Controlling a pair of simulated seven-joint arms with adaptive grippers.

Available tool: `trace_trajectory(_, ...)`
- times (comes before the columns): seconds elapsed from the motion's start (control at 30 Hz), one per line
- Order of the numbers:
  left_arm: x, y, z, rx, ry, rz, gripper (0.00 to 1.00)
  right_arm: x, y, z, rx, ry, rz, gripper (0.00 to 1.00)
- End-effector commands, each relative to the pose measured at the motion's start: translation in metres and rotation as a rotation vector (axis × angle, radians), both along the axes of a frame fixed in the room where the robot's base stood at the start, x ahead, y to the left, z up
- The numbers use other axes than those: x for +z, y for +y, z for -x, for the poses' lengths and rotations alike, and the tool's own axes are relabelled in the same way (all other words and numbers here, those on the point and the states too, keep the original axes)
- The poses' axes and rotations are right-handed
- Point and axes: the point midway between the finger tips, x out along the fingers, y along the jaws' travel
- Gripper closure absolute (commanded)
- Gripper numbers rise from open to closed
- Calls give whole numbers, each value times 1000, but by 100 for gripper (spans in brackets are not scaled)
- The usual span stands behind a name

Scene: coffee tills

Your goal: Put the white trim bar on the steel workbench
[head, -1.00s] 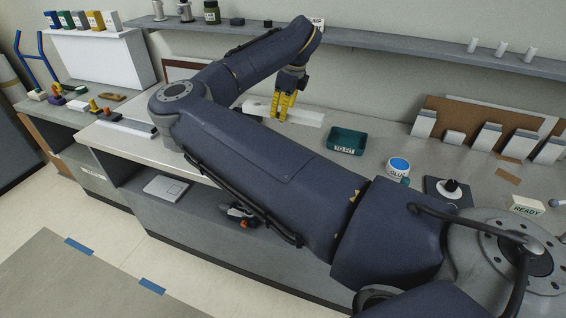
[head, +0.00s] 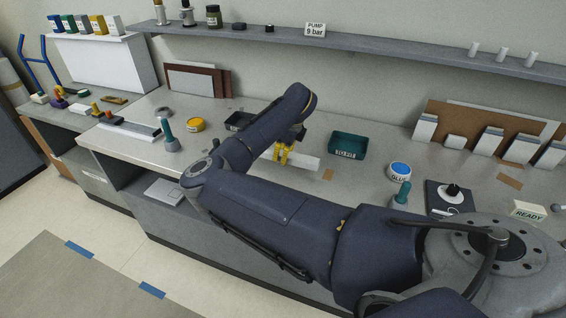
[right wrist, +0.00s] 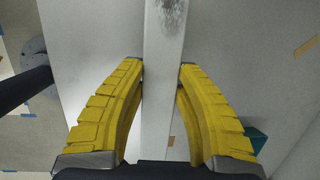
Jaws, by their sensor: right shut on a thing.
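The white trim bar (head: 306,162) is held in my right gripper (head: 284,154), whose yellow fingers close on its sides. In the right wrist view the bar (right wrist: 164,40) runs straight up between the fingertips (right wrist: 162,72), with a grey smudge near its top. In the head view the bar lies over the steel workbench (head: 352,180), left of the teal bin. I cannot tell whether it touches the top. Part of the bar is hidden by the gripper. My left gripper is not in view.
A teal bin (head: 348,145), a blue-lidded glue pot (head: 399,171) and a dark green-grey bottle (head: 401,194) stand to the right. A yellow tin (head: 195,125) and a dark tray (head: 238,121) stand to the left. A shelf (head: 380,54) runs along the wall above.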

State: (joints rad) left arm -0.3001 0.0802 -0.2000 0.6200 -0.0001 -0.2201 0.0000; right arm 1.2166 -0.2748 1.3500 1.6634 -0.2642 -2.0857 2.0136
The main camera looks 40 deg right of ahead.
Motion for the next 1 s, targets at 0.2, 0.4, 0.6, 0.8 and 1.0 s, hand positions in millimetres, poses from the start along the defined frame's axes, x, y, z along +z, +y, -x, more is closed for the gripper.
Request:
trace_trajectory(0.2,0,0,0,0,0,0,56,-17,0,1,1,3,1,100)
trace_trajectory(0.4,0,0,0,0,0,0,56,-36,0,0,1,0,2,100)
trace_trajectory(0.6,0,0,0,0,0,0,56,-37,0,0,0,-1,1,100)
trace_trajectory(0.8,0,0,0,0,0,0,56,-40,0,0,1,0,0,100)
trace_trajectory(1.0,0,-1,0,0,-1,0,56,-40,0,0,1,0,0,47)
